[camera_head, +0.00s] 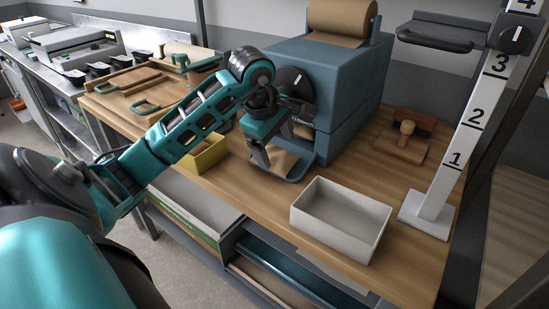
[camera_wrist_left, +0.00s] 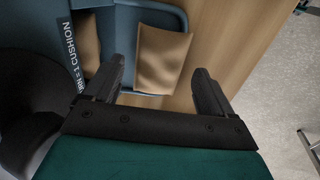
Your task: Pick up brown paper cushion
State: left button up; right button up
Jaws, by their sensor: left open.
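A brown paper cushion (camera_wrist_left: 163,58) lies in the blue outlet tray of the blue-grey machine (camera_head: 335,85). In the head view a brown part of it (camera_head: 284,163) shows behind my left gripper. My left gripper (camera_head: 270,163) is open and empty above the tray. In the left wrist view its two dark fingers stand to the left and right of the cushion, nearer to the camera. I cannot tell whether either finger touches it. My right gripper is not in view.
A brown paper roll (camera_head: 340,20) sits on the machine. An empty white bin (camera_head: 343,232) stands at the table's front, beside a numbered white post (camera_head: 462,140). A yellow box (camera_head: 207,155) is left of the gripper. A wooden block with a knob (camera_head: 403,148) lies at the right.

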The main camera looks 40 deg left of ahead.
aim_at(279, 156)
pick_arm(q)
jog(key=shift+x, duration=2.35)
jog(key=shift+d, duration=0.2)
jog(key=c, duration=0.7)
